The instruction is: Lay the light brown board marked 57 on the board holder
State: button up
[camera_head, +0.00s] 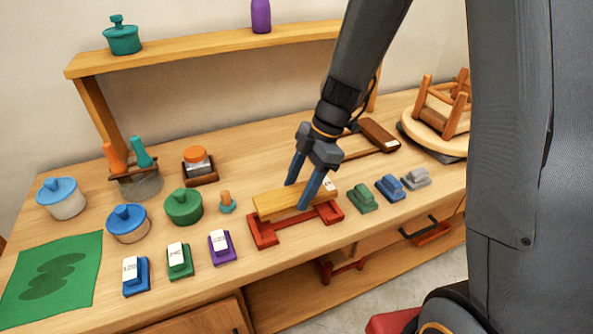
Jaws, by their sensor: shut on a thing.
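The light brown board (275,204) lies roughly level across the front middle of the table. A small white label shows at its right end, but its number is too small to read. My gripper (296,197) points down and is shut on this board, one blue finger on the far side and one on the near side. The red board holder (264,236) is directly under the board, its ends showing at left and right. I cannot tell whether the board touches the holder or is slightly above it.
Green (362,198), blue (390,187) and grey (416,178) blocks stand close to the right. A purple card stand (222,247) and a small orange-topped item (226,202) are to the left. A dark brown brush-like tool (380,134) lies behind. A shelf (200,52) spans the back.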

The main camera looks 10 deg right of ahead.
jog(key=shift+a+f+b, duration=0.1)
jog(key=shift+f+b, duration=0.95)
jog(key=shift+f, duration=1.15)
jog(key=shift+f+b, duration=1)
jog(key=shift+b, duration=0.15)
jog(key=shift+b, duration=0.35)
jog(key=shift+f+b, duration=0.25)
jog(key=shift+b, duration=0.15)
jog(key=o, duration=1.6)
jog(key=shift+r+p, duration=1.75)
jog(key=shift+r, duration=1.8)
